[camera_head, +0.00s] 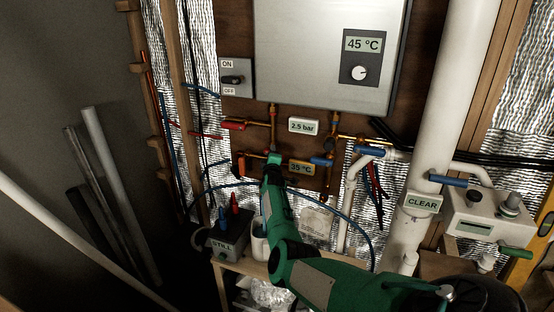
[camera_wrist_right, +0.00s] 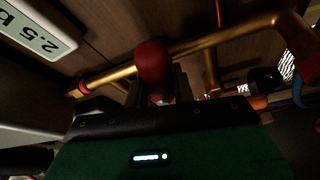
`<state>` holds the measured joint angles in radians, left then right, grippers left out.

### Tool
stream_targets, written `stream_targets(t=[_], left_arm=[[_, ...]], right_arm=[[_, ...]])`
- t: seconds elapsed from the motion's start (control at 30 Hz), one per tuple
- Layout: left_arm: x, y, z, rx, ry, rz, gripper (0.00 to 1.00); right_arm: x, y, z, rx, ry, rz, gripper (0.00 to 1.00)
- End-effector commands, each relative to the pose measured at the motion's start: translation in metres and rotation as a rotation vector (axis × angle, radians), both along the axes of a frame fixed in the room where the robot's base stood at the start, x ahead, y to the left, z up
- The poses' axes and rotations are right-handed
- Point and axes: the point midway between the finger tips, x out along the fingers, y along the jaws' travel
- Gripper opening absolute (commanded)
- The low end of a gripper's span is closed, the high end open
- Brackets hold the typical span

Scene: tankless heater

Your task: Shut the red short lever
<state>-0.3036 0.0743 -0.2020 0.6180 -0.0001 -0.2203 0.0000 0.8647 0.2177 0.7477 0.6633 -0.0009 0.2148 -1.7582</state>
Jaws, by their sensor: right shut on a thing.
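The red short lever (camera_wrist_right: 153,65) stands in front of a copper pipe (camera_wrist_right: 190,46) in the right wrist view, its rounded end toward the camera. My right gripper (camera_wrist_right: 160,92) is shut on it, with dark fingers at its lower part. In the head view my right gripper (camera_head: 273,157) reaches up to the copper pipes below the heater and hides most of this lever. My left gripper is not in view.
The grey heater (camera_head: 310,50) hangs above, with a 2.5 bar display (camera_head: 303,126) below it. A longer red lever (camera_head: 232,125), an orange lever (camera_head: 241,165) and a blue lever (camera_head: 322,161) are close by. A white pipe (camera_head: 440,110) stands right.

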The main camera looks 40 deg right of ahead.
Motion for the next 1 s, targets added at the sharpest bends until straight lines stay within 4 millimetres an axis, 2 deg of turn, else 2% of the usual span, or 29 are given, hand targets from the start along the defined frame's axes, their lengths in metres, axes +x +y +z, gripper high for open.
stream_targets(t=[0.4,1.0], left_arm=[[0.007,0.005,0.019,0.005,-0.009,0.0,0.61],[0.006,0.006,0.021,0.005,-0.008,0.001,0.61]], right_arm=[[0.007,0.0,0.004,-0.107,0.211,-0.001,0.0],[0.006,-0.001,0.004,-0.134,0.258,-0.002,0.0]])
